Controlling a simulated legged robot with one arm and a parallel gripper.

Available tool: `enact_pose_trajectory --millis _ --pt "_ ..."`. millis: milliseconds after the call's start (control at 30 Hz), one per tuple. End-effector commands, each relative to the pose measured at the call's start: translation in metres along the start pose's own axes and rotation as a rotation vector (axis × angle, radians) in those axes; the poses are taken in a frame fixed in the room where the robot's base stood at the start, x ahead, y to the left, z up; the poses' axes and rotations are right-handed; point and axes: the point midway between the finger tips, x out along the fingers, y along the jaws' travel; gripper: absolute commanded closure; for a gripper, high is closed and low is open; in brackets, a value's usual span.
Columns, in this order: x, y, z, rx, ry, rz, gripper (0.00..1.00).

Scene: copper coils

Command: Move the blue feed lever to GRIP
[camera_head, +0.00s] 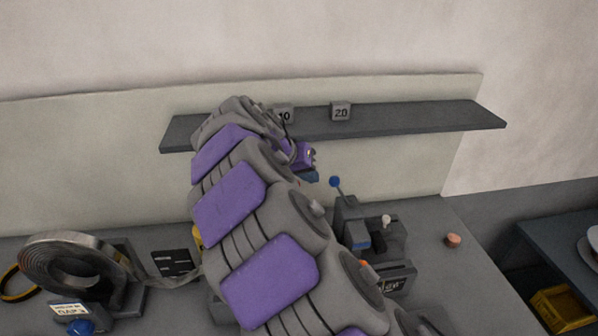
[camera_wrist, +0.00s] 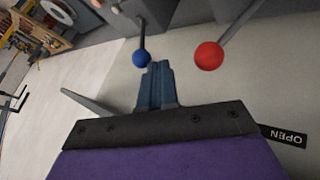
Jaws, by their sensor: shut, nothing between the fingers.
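The blue feed lever shows as a blue ball on a dark rod (camera_head: 335,182), standing up from the grey machine in the head view. In the wrist view its blue ball (camera_wrist: 141,58) is at the left of my fingertips, very close to them; I cannot tell if they touch. My gripper (camera_wrist: 160,68) is shut and empty, its blue-grey fingers together. In the head view the gripper (camera_head: 311,176) is mostly hidden behind my arm, just left of the blue ball. No GRIP marking is readable.
A red-knobbed lever (camera_wrist: 208,56) stands right of my fingers in the wrist view. A metal coil (camera_head: 75,270) stands at left in the head view. A shelf (camera_head: 420,117) with numbered blocks (camera_head: 341,111) is behind.

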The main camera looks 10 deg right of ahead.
Motion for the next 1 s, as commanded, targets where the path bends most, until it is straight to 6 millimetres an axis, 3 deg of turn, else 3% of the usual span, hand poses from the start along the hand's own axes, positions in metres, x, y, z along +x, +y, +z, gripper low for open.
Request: enact_pose_trajectory --millis 100,233,1000 --pt "0.023 0.000 0.001 0.001 -0.001 0.000 1.00" --pt "0.036 -0.001 0.001 0.000 -0.002 0.002 1.00" --pt "0.038 0.008 -0.004 0.020 -0.022 -0.053 1.00"
